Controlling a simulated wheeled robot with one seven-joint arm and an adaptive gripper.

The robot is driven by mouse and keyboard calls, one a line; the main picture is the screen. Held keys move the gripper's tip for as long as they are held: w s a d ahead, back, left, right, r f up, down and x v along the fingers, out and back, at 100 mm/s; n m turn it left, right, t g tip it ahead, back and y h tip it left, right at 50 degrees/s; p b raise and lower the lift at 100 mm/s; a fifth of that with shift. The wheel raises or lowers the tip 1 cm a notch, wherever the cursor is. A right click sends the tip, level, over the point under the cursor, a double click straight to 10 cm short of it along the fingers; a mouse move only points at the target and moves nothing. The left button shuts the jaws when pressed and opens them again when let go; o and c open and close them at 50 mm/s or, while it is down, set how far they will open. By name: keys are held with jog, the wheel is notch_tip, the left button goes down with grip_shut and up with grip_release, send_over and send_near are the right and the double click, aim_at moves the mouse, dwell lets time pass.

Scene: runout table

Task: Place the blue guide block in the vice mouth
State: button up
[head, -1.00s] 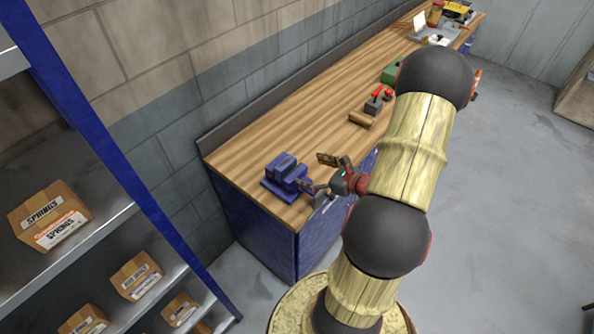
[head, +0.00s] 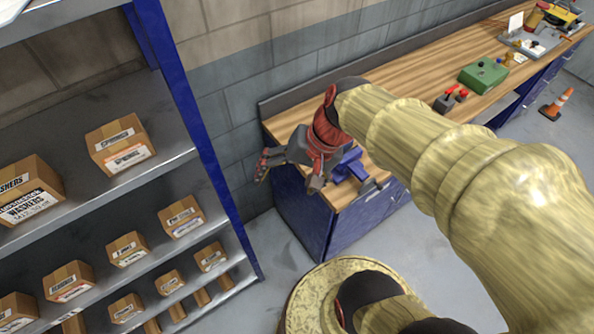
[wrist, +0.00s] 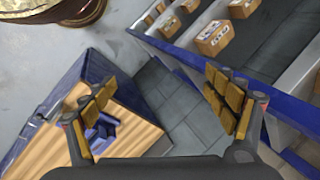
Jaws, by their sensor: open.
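The blue vice (head: 347,166) stands on the near end of the wooden bench, partly hidden behind my gripper in the head view. In the wrist view the vice (wrist: 104,134) shows beside the left finger, which partly covers it. I cannot make out a separate blue guide block, nor see into the vice mouth. My gripper (head: 289,173) is open and empty, with its fingers reaching left past the bench end in the head view. In the wrist view, my gripper's fingers (wrist: 158,100) are wide apart over the floor, between bench and shelves.
The wooden bench top (head: 405,125) runs to the back right, with a green box (head: 483,76) and a red-handled item (head: 450,98) on it. A blue-framed shelf rack (head: 185,90) with several labelled cartons stands at the left. Bare floor lies between rack and bench.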

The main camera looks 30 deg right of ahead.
jog(key=s+r+n+t+h, duration=0.2)
jog(key=s+r+n+h, duration=0.1)
jog(key=r+n, duration=0.4)
jog(key=shift+s+d+r+t+h, duration=0.15)
jog(key=shift+s+d+t+h, duration=0.15)
